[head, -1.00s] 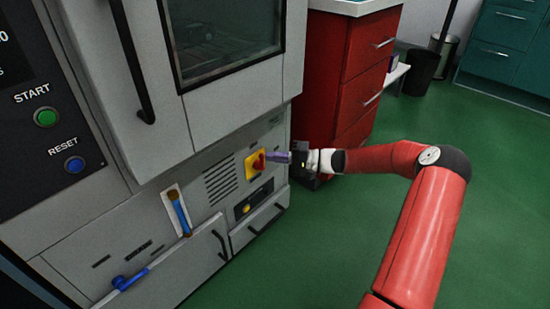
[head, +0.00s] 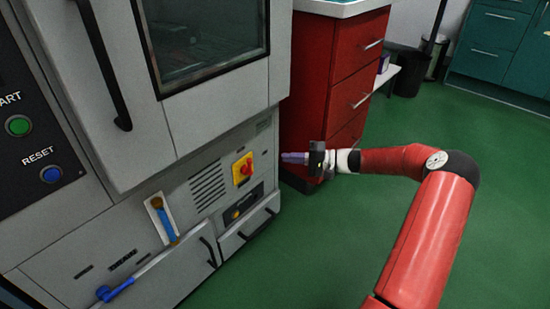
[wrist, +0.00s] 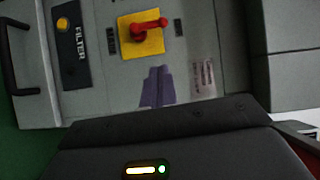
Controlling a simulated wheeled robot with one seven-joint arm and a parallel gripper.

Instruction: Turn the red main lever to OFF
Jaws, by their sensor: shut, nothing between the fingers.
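The red main lever (head: 246,168) sits on a yellow square plate (head: 236,178) low on the grey cabinet front. In the wrist view the red lever (wrist: 150,27) lies across its yellow plate (wrist: 128,47), with its handle pointing right. Small dark labels flank the plate, too blurred to read. My gripper (head: 284,157) is to the right of the lever in the head view, clear of it. Its purple fingers (wrist: 157,86) are together with nothing between them. In the wrist view their tips end below the plate, with a gap.
A panel marked FILTER with a yellow knob (wrist: 63,24) is beside the lever. A blue-handled valve (head: 165,222) and a black drawer handle (head: 258,226) are on the cabinet. A red drawer unit (head: 318,80) stands behind my gripper. Green floor (head: 300,255) is open in front.

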